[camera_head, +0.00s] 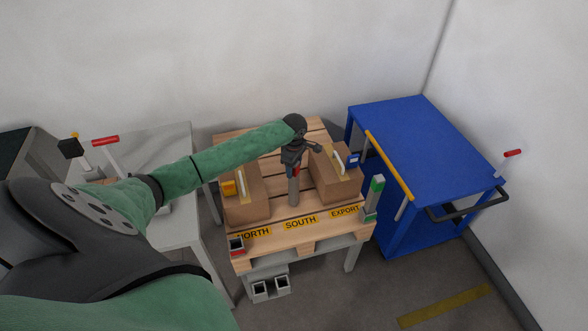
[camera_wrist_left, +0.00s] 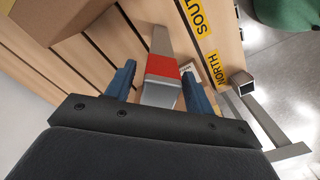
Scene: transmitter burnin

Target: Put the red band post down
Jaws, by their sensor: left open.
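The red band post (camera_head: 293,192) is a grey square post with a red band near its upper end. It stands on the wooden pallet (camera_head: 318,236) between two cardboard boxes, behind the SOUTH label (camera_head: 301,223). In the left wrist view its red band (camera_wrist_left: 164,65) lies between the two fingers. My left gripper (camera_head: 295,168) is open around the upper part of the post, and its blue fingers (camera_wrist_left: 158,88) show a gap on each side. The post's foot is partly unclear. My right gripper is not in view.
Cardboard boxes stand left (camera_head: 250,208) and right (camera_head: 338,184) of the post. A green band post (camera_head: 374,194) stands at the pallet's right edge. A blue cart (camera_head: 425,140) stands at right, a grey table (camera_head: 178,226) at left.

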